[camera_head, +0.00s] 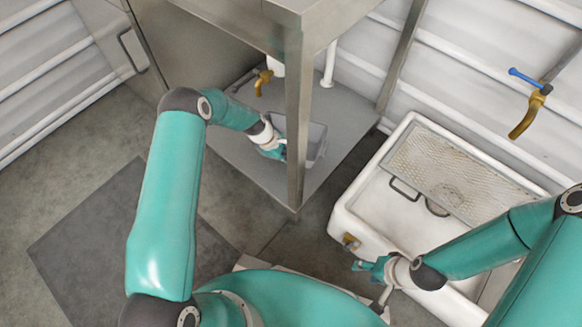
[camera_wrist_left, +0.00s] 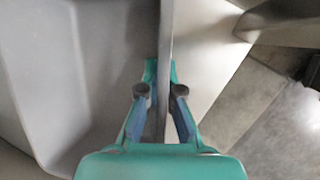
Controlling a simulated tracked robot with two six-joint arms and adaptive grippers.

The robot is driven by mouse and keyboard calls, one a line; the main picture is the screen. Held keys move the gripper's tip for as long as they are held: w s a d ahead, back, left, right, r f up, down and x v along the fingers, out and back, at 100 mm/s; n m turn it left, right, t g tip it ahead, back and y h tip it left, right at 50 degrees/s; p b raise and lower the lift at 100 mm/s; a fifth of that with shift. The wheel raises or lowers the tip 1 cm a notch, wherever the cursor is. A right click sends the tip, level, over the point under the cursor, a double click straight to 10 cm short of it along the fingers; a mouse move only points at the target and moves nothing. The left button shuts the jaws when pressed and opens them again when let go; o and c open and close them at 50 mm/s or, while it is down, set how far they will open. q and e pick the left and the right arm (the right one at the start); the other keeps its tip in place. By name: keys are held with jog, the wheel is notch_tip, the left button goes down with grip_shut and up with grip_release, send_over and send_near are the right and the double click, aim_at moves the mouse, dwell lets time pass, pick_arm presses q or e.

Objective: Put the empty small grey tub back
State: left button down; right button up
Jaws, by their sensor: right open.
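The small grey tub (camera_head: 317,137) stands on the grey lower shelf of the metal stand, partly behind a stand leg and my left gripper. It looks empty where its inside shows. My left gripper (camera_head: 281,152) is at the tub's near-left side. In the left wrist view, the tub's wall and inside (camera_wrist_left: 75,80) fill the left part, and my left gripper (camera_wrist_left: 162,72) has one finger on each side of the rim, the tips closed against it. My right gripper (camera_head: 362,268) is open and empty beside the white basin's front left corner.
The metal stand (camera_head: 297,110) has a leg close to the tub and my left wrist. A brass tap (camera_head: 263,80) hangs above the shelf. The white basin (camera_head: 375,195) with a perforated metal tray (camera_head: 450,175) stands right, under a blue-handled tap (camera_head: 530,105).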

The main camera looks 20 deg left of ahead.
pick_arm(q)
jog(key=shift+f+b, duration=1)
jog(key=shift+f, duration=2.2)
jog(key=c, duration=1.3)
grip_release()
jog(key=p+v, duration=0.4)
jog(key=v, duration=0.8)
